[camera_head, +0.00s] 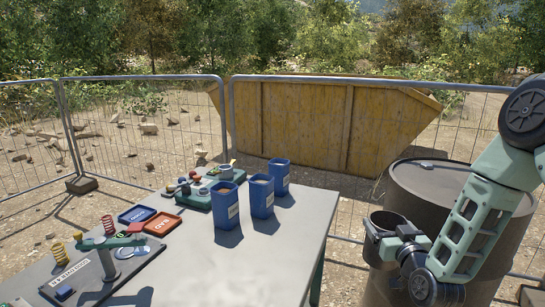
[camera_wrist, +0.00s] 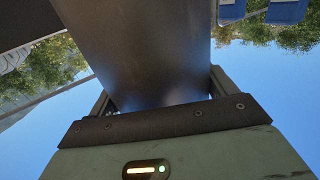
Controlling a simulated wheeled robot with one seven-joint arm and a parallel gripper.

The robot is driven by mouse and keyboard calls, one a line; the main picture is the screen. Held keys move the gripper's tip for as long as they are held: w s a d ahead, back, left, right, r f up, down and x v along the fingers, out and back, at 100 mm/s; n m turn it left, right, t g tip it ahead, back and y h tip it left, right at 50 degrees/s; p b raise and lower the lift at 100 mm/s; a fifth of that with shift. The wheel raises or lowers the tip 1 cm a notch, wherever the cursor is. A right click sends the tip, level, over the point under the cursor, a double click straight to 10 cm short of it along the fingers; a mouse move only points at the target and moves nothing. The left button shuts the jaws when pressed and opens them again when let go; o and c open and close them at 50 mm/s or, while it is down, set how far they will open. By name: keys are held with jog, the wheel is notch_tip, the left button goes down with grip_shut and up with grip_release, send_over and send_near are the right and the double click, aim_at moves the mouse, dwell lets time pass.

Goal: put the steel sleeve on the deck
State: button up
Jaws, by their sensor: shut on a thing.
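The steel sleeve (camera_wrist: 140,50) is a dark grey, smooth metal piece that fills the upper middle of the wrist view. My gripper (camera_wrist: 160,95) is shut on it, one finger on either side. In the head view, the sleeve (camera_head: 377,240) is a short dark open-topped cylinder at the end of my arm, in front of the large dark drum. The fingertips are mostly hidden there. No surface is clearly marked as the deck; the grey table top (camera_head: 190,255) lies left of the sleeve, with a gap between.
The dark drum (camera_head: 430,200) stands behind my arm, with a small object on its lid. Blue bins (camera_head: 262,197), a red tray (camera_head: 162,223), a blue tray (camera_head: 137,214) and a spring stand (camera_head: 105,255) occupy the table. Its front right is bare. A fence and yellow skip (camera_head: 310,125) stand behind.

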jog(key=shift+s+d+f+m+h, duration=0.15)
jog(key=shift+d+h, duration=0.1)
jog(key=shift+d, duration=0.35)
jog(key=shift+w+d+f+m+h, duration=0.15)
jog(key=shift+d+h, duration=0.1)
jog(key=shift+d, duration=0.3)
jog(key=s+d+f+y, duration=0.1)
jog(key=s+f, duration=0.3)
jog(key=f, duration=0.3)
jog(key=s+d+f, duration=0.2)
jog(key=s+f, duration=0.1)
jog(key=f, duration=0.3)
jog(key=s+a+f+h, duration=0.1)
jog(key=s+a+f, duration=0.2)
jog(key=s, duration=0.6)
jog(key=shift+f, duration=0.35)
jog(key=shift+d, duration=0.2)
